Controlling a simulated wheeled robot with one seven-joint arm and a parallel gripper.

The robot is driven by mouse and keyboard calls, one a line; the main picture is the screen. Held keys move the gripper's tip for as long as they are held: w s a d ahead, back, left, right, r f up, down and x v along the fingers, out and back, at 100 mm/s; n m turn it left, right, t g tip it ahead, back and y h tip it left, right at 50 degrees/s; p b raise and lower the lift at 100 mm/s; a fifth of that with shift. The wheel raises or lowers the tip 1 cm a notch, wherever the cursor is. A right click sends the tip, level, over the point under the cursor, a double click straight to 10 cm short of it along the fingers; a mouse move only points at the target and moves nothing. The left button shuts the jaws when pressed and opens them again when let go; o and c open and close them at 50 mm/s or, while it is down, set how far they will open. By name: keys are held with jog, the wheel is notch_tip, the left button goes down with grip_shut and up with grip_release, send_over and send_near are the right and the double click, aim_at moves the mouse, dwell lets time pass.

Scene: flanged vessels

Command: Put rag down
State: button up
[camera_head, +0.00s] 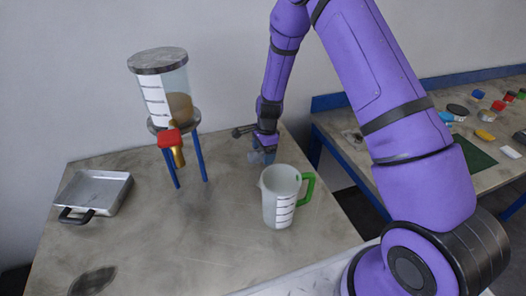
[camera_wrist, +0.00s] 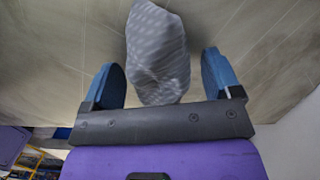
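The rag (camera_wrist: 157,50) is a crumpled grey cloth with light dots. In the wrist view it lies against the table top, between the two blue fingers of my gripper (camera_wrist: 162,82), with a gap on both sides. My gripper is open and not touching the rag at its sides. In the head view my gripper (camera_head: 264,156) is low over the back right part of the table (camera_head: 200,240), behind the measuring jug. The rag is mostly hidden there by the gripper.
A measuring jug (camera_head: 281,200) with a green handle stands close in front of my gripper. A vessel (camera_head: 165,90) with a red-handled tap stands on blue legs to the left. A metal pan (camera_head: 95,190) is far left. A second table (camera_head: 470,150) with small items is right.

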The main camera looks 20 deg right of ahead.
jog(key=s+d+r+n+t, duration=0.1)
jog(key=s+r+n, duration=0.15)
jog(key=r, duration=1.05)
jog(key=s+d+r+n, duration=0.2)
jog(key=s+r, duration=0.1)
jog(key=r, duration=1)
jog(key=s+d+r+n+t, duration=0.25)
jog(key=s+r+n, duration=0.55)
jog(key=s+r, duration=0.85)
jog(key=s+d+n+t+h, duration=0.1)
jog(key=s+n, duration=0.3)
jog(key=s, duration=0.9)
jog(key=shift+d+r+t, duration=0.15)
jog(key=shift+t, duration=0.3)
jog(key=shift+o, duration=0.4)
jog(key=shift+w, duration=0.1)
